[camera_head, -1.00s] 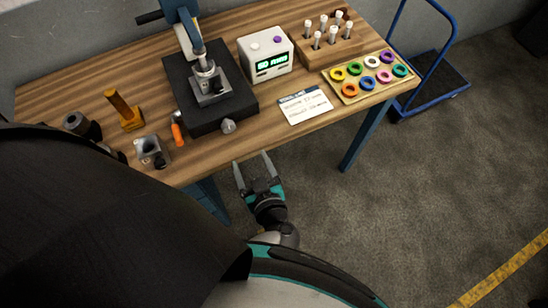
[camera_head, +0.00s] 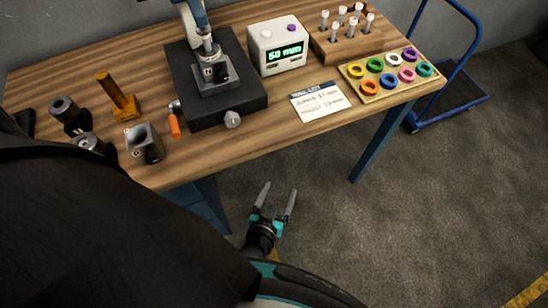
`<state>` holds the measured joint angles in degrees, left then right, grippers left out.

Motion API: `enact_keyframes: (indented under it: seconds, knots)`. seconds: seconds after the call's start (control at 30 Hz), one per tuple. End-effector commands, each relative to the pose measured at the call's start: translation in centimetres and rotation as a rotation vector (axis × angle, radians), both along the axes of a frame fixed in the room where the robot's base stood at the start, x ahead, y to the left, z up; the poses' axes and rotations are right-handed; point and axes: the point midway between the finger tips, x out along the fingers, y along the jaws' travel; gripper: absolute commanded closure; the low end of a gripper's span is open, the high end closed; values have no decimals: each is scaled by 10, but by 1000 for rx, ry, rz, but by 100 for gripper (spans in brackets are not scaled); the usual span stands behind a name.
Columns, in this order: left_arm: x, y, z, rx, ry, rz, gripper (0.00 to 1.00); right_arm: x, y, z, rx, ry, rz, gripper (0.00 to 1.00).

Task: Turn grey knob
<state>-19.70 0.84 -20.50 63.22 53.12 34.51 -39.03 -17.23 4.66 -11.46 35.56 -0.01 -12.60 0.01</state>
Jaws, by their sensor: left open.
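A small grey knob (camera_head: 232,119) sits on the front side of the black base (camera_head: 200,118) of the press on the wooden table. The knob is in clear view. My left gripper (camera_head: 277,190) is open and empty, with its two fingers pointing up the picture. It is in front of the table's front edge, below and right of the knob in the picture, and apart from it. My right gripper is not in view.
A white box (camera_head: 277,63) with a green "50 mm" display, a label card (camera_head: 319,102) and a ring tray (camera_head: 368,98) are right of the press. An orange-handled tool (camera_head: 174,126) and metal parts lie left. Floor around the gripper is clear.

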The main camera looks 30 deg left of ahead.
Motion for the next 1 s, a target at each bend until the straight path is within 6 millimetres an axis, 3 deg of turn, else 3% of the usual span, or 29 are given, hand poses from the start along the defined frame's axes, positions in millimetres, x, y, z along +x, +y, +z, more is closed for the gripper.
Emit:
enact_keyframes:
  seconds: [0.2, 0.5, 0.7, 1.0]
  knots:
    - [-14, -6, -46, -3, 84, -92, 21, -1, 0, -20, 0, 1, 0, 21]
    - [-35, -10, -90, -8, 188, -176, 21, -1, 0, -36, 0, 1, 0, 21]
    - [-42, -10, -102, -9, 222, -198, 21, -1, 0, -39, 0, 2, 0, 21]
    - [-43, -10, -103, -8, 227, -201, 21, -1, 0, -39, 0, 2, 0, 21]
